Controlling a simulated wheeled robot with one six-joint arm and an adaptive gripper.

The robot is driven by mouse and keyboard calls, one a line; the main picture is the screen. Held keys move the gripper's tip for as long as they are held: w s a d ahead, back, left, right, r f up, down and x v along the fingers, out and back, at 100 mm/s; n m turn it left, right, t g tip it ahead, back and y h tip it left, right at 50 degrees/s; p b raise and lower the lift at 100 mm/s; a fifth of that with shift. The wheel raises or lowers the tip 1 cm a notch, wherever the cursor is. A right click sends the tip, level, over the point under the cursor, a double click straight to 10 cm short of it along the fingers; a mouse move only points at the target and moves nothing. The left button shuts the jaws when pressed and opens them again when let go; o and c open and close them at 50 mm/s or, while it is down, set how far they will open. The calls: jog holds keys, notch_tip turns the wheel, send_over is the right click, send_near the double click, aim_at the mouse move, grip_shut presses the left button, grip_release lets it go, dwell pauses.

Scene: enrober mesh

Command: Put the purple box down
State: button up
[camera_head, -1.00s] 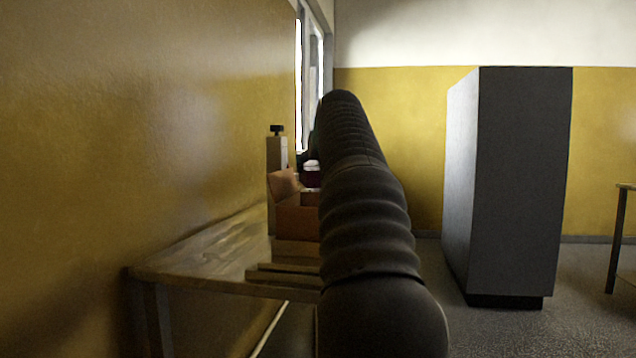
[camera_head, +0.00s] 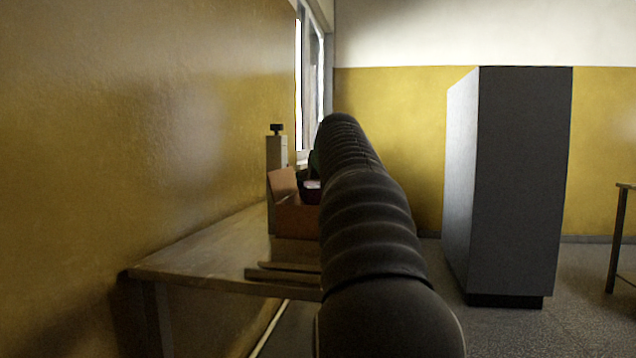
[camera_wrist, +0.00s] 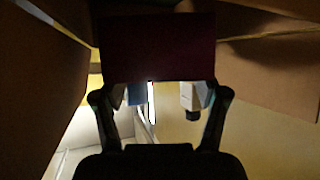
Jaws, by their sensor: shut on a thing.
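The purple box (camera_wrist: 157,46) looks dark maroon and fills the upper middle of the wrist view. My gripper (camera_wrist: 160,84) is shut on it, one finger at each side. In the head view the purple box (camera_head: 312,192) shows as a small dark patch with a pale top, at the opening of an open brown carton (camera_head: 296,220). My arm hides much of both there. Brown carton flaps (camera_wrist: 265,75) stand on both sides of the purple box in the wrist view. Whether its underside touches anything is hidden.
The carton stands on a wooden table (camera_head: 205,258) along the yellow wall. A pale post with a black knob (camera_head: 277,150) rises behind it. Flat strips (camera_head: 285,272) lie at the table's front. A tall grey cabinet (camera_head: 520,180) stands right. The table's left part is clear.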

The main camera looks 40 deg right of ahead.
jog(key=shift+f, duration=0.35)
jog(key=o, duration=1)
jog(key=shift+o, duration=0.2)
jog(key=shift+r, duration=0.1)
jog(key=shift+r, duration=0.25)
jog(key=v, duration=1.2)
jog(key=shift+r, duration=0.25)
